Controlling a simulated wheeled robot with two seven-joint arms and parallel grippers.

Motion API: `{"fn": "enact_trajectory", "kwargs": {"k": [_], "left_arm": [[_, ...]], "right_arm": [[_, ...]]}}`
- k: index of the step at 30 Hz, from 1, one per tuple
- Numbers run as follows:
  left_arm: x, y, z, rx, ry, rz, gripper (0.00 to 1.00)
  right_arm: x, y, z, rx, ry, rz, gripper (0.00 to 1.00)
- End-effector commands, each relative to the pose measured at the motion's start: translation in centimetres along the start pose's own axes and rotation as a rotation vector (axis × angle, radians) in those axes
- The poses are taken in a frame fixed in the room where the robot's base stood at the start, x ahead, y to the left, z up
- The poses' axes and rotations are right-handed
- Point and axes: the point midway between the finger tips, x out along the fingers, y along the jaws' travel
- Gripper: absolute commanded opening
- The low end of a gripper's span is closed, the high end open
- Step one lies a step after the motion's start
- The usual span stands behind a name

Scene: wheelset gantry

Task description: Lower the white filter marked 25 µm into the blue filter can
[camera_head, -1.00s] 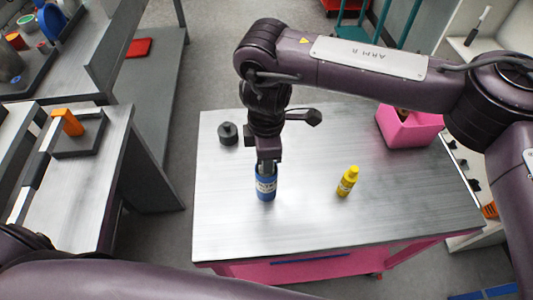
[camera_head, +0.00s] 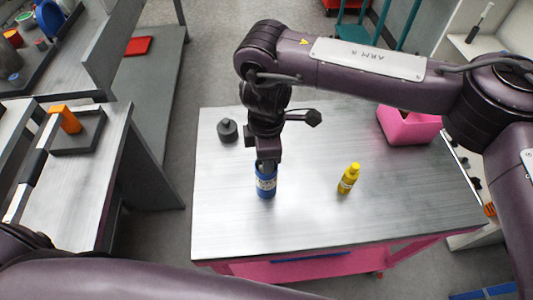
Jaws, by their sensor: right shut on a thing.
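The blue filter can (camera_head: 266,190) stands upright on the metal top of the pink cart, with a pale label on its front. My right gripper (camera_head: 266,166) points straight down at the can's mouth. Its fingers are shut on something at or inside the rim. The white filter cannot be made out; the fingers and the can wall hide it, so I cannot tell how deep it sits. My left gripper is not in view; only my left arm shows along the bottom edge.
A yellow bottle (camera_head: 348,179) stands right of the can. A dark lid-like piece (camera_head: 228,131) lies behind it to the left. A pink bin (camera_head: 408,126) is at the cart's back right. The cart top (camera_head: 300,225) in front is clear.

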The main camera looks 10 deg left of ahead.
Motion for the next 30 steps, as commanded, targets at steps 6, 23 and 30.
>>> {"fn": "enact_trajectory", "kwargs": {"k": [6, 23, 30], "left_arm": [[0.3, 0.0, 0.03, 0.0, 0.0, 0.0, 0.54], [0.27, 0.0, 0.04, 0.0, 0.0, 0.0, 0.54], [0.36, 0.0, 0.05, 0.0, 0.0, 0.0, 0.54]], "right_arm": [[0.39, 0.01, -0.01, 0.0, 0.0, 0.0, 0.1], [0.38, 0.0, -0.01, 0.0, 0.0, 0.0, 0.58], [-0.19, 0.09, 0.01, -0.001, -0.001, 0.003, 0.58]]}}
